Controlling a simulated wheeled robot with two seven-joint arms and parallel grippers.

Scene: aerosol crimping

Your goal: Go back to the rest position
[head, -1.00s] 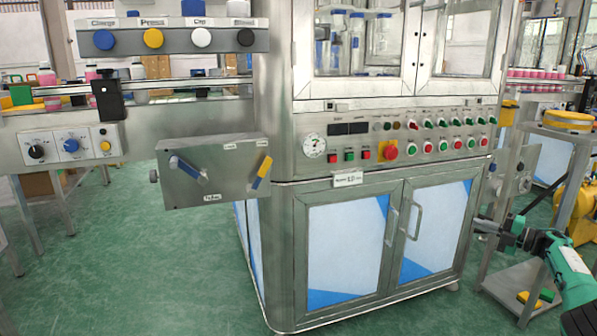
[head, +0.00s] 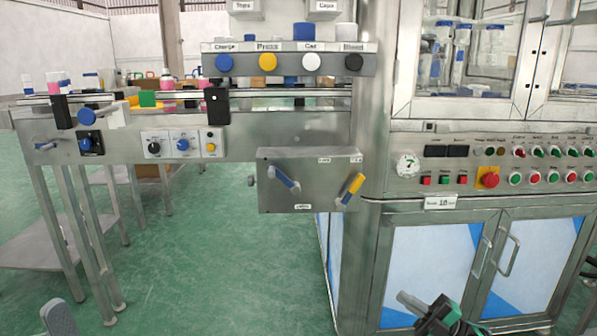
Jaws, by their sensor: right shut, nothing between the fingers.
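My right gripper (head: 408,300) is at the bottom right of the head view, in front of the lower doors of the crimping machine. Its fingers are shut with nothing held, and it is apart from the doors. A grey piece at the bottom left edge may be part of my left arm; my left gripper's fingers do not show. The crimping machine (head: 375,220) stands on the right with its control panel and emergency stop (head: 488,177).
A steel box with blue and yellow levers (head: 309,180) sticks out left of the machine. A shelf of coloured knobs (head: 288,60) is above it. A conveyor with a dial panel (head: 183,145) runs left. Green floor (head: 220,270) is clear in front.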

